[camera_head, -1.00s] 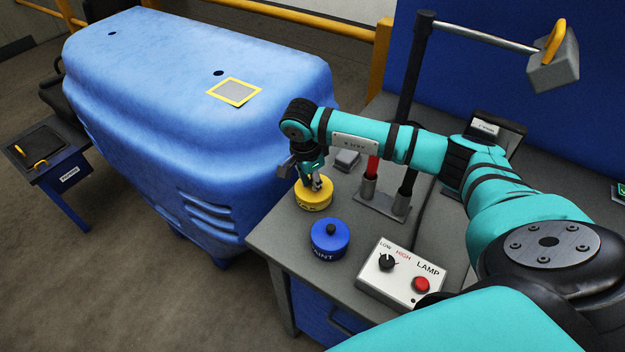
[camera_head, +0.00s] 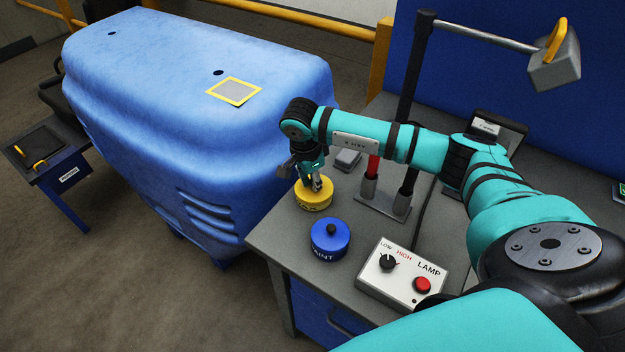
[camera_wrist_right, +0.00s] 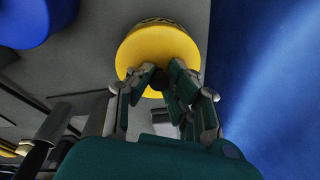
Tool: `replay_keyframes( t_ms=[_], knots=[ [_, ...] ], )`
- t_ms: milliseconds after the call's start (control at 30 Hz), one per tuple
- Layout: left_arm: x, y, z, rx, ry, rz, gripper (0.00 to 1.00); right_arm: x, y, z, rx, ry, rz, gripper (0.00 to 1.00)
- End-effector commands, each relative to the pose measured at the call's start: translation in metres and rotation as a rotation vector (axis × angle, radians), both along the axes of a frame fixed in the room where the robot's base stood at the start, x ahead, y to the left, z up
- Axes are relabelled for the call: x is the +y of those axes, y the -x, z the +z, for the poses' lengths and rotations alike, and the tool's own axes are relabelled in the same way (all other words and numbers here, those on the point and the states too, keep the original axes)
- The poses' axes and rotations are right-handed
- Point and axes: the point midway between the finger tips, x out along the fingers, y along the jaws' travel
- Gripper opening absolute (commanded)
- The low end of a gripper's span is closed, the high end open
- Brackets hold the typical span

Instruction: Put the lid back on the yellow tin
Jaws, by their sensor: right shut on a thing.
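The yellow tin (camera_head: 314,203) stands on the grey workbench near its left edge. My right gripper (camera_head: 314,186) points down at its top and is shut, apparently on the yellow lid's knob, which the fingers hide. In the right wrist view, the gripper (camera_wrist_right: 158,84) has its fingers together against a round yellow top (camera_wrist_right: 152,45). The lid lies on or very close over the tin; I cannot tell whether it is fully seated. My left gripper is out of view.
A blue paint tin (camera_head: 329,240) with a black knob stands just in front. A lamp control box (camera_head: 402,274) is to its right. A lamp stand (camera_head: 408,85) with a hanging weight (camera_head: 555,66) rises behind. A large blue housing (camera_head: 200,130) lies left of the bench.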

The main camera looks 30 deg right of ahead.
Motion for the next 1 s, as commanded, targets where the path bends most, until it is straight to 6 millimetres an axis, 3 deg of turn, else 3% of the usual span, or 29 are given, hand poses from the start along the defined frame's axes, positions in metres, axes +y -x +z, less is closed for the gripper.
replay_keyframes(
  t_ms=[233,267,433,633,800,1000],
  knots=[
    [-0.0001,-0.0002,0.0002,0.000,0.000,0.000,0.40,0.0000,0.0000,0.0003,0.000,0.000,0.000,0.00],
    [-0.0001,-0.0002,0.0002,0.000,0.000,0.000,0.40,0.0000,0.0000,0.0003,0.000,0.000,0.000,0.18],
    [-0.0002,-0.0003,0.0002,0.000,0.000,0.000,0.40,0.0000,0.0000,0.0002,0.000,0.000,0.000,0.41],
    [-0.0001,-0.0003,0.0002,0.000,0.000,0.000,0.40,0.0000,0.0000,0.0001,0.000,0.000,0.000,0.42],
    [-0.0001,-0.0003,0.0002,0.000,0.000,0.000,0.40,0.0001,0.0001,0.0000,0.000,0.000,0.000,0.64],
    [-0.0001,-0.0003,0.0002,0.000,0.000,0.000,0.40,0.0001,0.0001,0.0000,0.000,0.000,0.000,0.65]
  ],
)
